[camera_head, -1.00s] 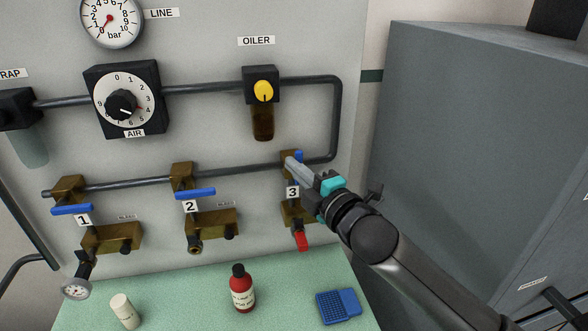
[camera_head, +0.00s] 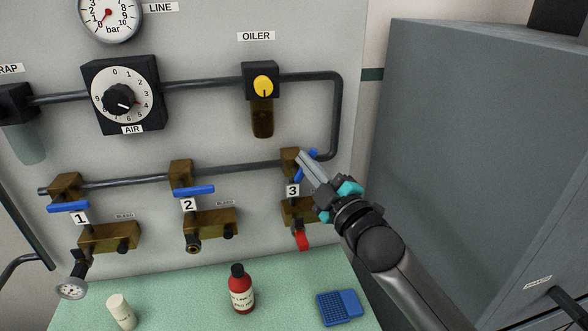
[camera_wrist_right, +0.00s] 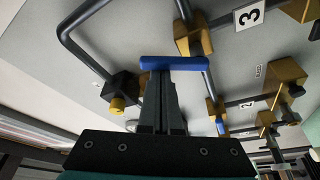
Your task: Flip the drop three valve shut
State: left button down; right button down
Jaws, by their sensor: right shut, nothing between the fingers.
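The drop three valve is a brass body (camera_head: 289,157) on the lower pipe, above the label 3. Its blue handle (camera_head: 312,154) is tilted, with its upper end to the right; my right gripper hides its middle. My right gripper (camera_head: 301,158) is shut and empty, with its fingers lying across the handle. In the right wrist view the blue handle (camera_wrist_right: 172,63) crosses just beyond the closed fingertips (camera_wrist_right: 160,76), beside the brass valve body (camera_wrist_right: 192,38). I cannot tell whether they touch. My left gripper is not in view.
Valves 1 and 2 have near-level blue handles (camera_head: 68,207) (camera_head: 193,190). A red-tipped outlet (camera_head: 301,240) hangs below drop three. The oiler (camera_head: 262,88) and bent pipe (camera_head: 337,115) are above. A red bottle (camera_head: 241,290) and blue tray (camera_head: 339,307) stand on the green bench. A grey cabinet (camera_head: 470,150) is at right.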

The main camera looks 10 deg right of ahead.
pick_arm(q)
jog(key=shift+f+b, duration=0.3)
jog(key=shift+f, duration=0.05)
pick_arm(e)
jog(key=shift+d+f+m+t+h, duration=0.5)
jog(key=shift+m+h, duration=0.5)
jog(key=shift+m, duration=1.6)
jog(key=shift+d+f+m+t+h, duration=0.35)
jog(key=shift+d+f+m+h, duration=0.5)
jog(key=shift+m, duration=1.75)
jog(key=shift+d+f+m+t+h, duration=0.4)
jog(key=shift+m+h, duration=0.75)
jog(key=shift+m, duration=1.45)
jog(key=shift+r, duration=0.15)
